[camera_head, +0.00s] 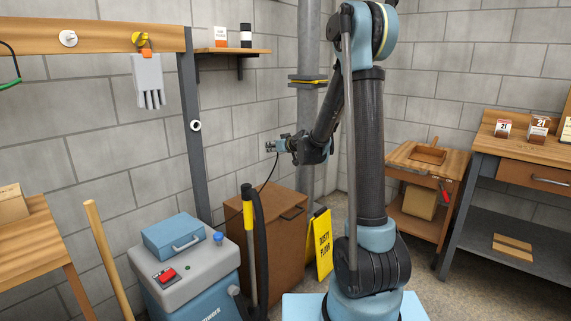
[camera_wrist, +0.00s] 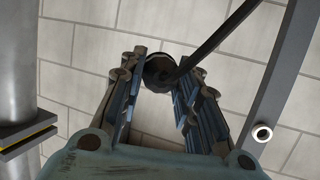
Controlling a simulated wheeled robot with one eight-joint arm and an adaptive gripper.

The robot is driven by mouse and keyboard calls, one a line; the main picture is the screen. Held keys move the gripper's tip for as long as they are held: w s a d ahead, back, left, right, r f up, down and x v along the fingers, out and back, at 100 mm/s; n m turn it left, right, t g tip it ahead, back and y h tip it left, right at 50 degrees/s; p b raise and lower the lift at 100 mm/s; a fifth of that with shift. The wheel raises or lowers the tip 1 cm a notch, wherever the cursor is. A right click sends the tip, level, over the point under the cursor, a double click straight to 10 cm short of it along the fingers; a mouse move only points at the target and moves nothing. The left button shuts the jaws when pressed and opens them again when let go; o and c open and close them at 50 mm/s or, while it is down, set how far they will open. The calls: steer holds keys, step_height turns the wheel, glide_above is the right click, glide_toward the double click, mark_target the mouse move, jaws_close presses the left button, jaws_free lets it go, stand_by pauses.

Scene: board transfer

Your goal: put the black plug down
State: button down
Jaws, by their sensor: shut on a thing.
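The black plug (camera_wrist: 160,70) is between the fingertips of my gripper (camera_wrist: 160,82) in the wrist view, with its round dark end showing. Its black cable (camera_wrist: 222,36) runs up and to the right there. In the head view my gripper (camera_head: 272,147) is held in the air in front of the block wall, above the brown cabinet. The cable (camera_head: 270,174) hangs from it towards the cabinet. The plug itself is too small to make out clearly in the head view.
Below the gripper stands the brown cabinet (camera_head: 280,200) with a bare top. Left of it are a grey and blue machine (camera_head: 185,280) carrying a blue case (camera_head: 172,237). A grey post (camera_head: 190,125) bears a white ring (camera_head: 196,125). A yellow sign (camera_head: 321,245) stands beside the cabinet.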

steer(key=d+f+m+t+h, duration=0.1)
steer(key=d+f, duration=0.3)
steer(key=d, duration=0.8)
steer(key=d+f+m+t+h, duration=0.1)
steer(key=d+f, duration=0.3)
steer(key=d, duration=0.8)
steer(key=shift+s+d+f+m+h, duration=0.2)
steer(key=shift+f+m+h, duration=0.1)
steer(key=shift+m+h, duration=0.4)
